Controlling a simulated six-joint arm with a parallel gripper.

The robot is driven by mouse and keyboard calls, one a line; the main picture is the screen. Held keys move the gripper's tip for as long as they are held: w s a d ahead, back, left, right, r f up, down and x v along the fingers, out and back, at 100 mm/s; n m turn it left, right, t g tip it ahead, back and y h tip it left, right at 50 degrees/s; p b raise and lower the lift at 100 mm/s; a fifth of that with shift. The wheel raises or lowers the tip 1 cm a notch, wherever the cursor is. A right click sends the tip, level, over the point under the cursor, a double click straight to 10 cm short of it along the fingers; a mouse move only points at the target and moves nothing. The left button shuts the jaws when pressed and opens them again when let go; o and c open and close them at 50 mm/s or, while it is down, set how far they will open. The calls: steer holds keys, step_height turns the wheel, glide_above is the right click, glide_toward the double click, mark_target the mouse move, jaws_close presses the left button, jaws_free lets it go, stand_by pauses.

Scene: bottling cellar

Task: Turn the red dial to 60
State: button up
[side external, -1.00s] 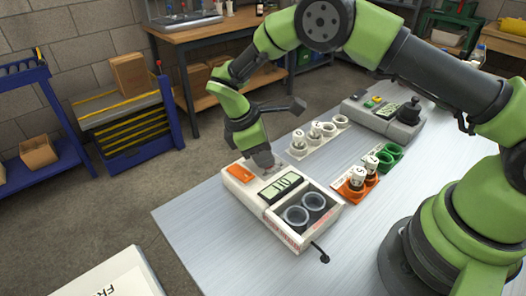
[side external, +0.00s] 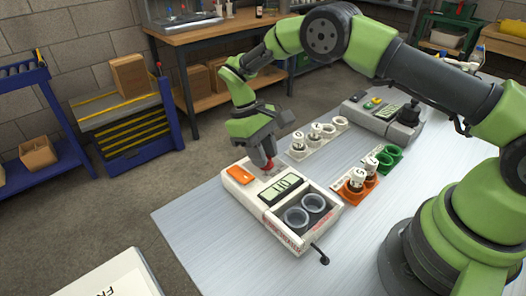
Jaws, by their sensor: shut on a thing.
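The red dial (side external: 268,166) is on the top of a white device (side external: 236,191), near its back right edge. My gripper (side external: 267,158) points down over the device and is shut on the dial; its fingers hide part of it. A lit green display (side external: 282,188) on the device shows dark digits, too small and slanted to read surely. The dial's markings cannot be made out.
The device also has an orange panel (side external: 241,174), two round wells (side external: 296,217) and a black lever (side external: 322,258) at its front. The left front tabletop is clear.

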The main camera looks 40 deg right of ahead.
steer(key=shift+m, duration=0.4)
steer(key=o, duration=0.9)
steer(key=v, duration=0.6)
steer(key=shift+d, duration=0.1)
steer(key=shift+w+r, duration=0.3)
steer(key=shift+r, duration=0.4)
